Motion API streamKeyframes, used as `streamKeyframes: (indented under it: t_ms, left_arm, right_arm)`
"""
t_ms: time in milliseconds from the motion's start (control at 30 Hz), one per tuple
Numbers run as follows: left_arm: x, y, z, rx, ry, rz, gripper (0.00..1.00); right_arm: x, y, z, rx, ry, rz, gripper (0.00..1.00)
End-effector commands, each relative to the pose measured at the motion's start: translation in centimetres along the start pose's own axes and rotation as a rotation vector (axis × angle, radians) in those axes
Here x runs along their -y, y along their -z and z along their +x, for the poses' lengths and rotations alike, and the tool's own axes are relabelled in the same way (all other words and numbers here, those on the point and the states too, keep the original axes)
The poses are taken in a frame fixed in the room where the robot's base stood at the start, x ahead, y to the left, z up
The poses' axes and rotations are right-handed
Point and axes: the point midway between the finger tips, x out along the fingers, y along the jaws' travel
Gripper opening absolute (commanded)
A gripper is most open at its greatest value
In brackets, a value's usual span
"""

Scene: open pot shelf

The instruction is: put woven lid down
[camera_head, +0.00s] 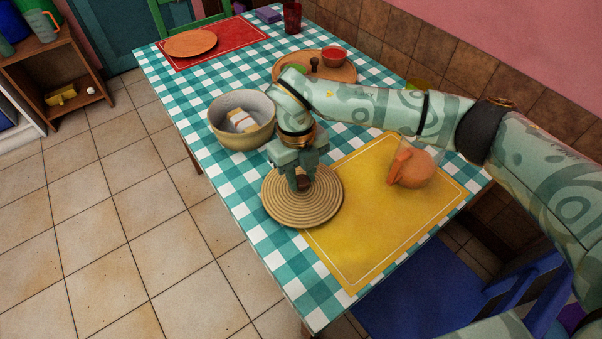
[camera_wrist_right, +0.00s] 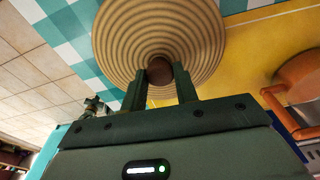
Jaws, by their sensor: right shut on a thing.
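The woven lid (camera_head: 301,208) is a round tan disc with ringed weave and a dark brown knob. It is at the left edge of the yellow mat, partly over the checked cloth. My right gripper (camera_head: 303,183) is above it, shut on the knob. In the right wrist view the lid (camera_wrist_right: 115,40) fills the top and the fingertips of my right gripper (camera_wrist_right: 160,75) close on both sides of the knob (camera_wrist_right: 160,70). I cannot tell whether the lid touches the table. My left gripper is not in view.
A bowl (camera_head: 229,135) with a pale block inside stands just behind the lid. An orange-handled jug (camera_head: 416,168) stands on the yellow mat (camera_head: 350,240). A wooden board (camera_head: 345,73) with a red bowl (camera_head: 334,56) lies farther back. The mat's front part is clear.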

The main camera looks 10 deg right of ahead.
Motion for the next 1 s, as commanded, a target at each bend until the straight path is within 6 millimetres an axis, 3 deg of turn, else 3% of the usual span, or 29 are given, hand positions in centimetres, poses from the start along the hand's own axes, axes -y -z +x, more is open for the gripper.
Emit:
streamKeyframes:
  t_ms: [67,100,167,200,467,567,1000]
  left_arm:
    - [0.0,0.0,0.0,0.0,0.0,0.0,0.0]
    - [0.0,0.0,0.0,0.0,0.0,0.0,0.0]
    - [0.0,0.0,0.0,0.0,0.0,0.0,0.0]
    - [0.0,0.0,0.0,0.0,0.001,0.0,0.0]
    - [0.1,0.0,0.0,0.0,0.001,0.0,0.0]
    - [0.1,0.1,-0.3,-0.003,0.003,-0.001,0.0]
    - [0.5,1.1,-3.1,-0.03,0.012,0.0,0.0]
  right_arm:
    - [0.0,0.0,0.2,0.0,0.0,0.0,0.0]
    - [0.0,0.0,0.2,0.0,0.0,0.001,0.32]
    - [0.0,0.0,0.2,0.0,0.0,0.001,0.49]
    - [0.0,0.0,0.2,0.0,0.0,0.001,0.51]
    - [0.0,0.0,0.1,0.0,0.0,0.0,0.51]
    - [0.0,0.0,-0.9,0.003,0.001,0.0,0.51]
    - [0.0,0.0,-10.4,0.004,0.002,0.001,0.51]
